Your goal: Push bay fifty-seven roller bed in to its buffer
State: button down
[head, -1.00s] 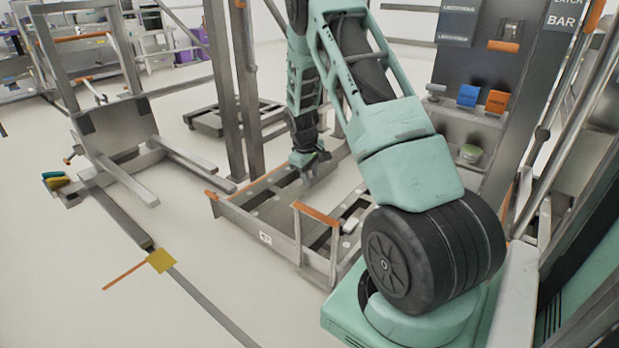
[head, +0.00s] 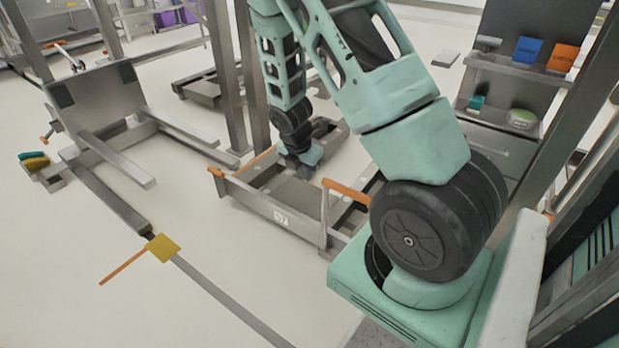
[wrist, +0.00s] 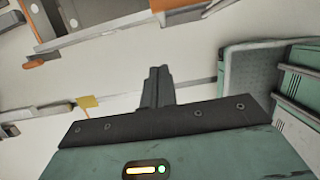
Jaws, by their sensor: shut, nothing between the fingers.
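The roller bed marked 57 (head: 262,206) is a low grey metal frame on the floor in the middle of the head view. Part of a metal frame with orange pieces (wrist: 120,14) shows at the top there.
A yellow floor plate (head: 163,248) lies on a dark floor strip left of the bed. A grey forked stand (head: 100,95) is at the left, and metal posts (head: 232,80) rise behind the bed. A shelf unit (head: 505,75) stands at the right.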

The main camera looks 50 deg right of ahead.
jog(key=d+f+b, duration=0.4)
jog(key=d+f, duration=0.2)
jog(key=f, duration=0.2)
jog(key=shift+w+d+f, duration=0.15)
jog(key=shift+w+f, duration=0.05)
jog(key=shift+f, duration=0.05)
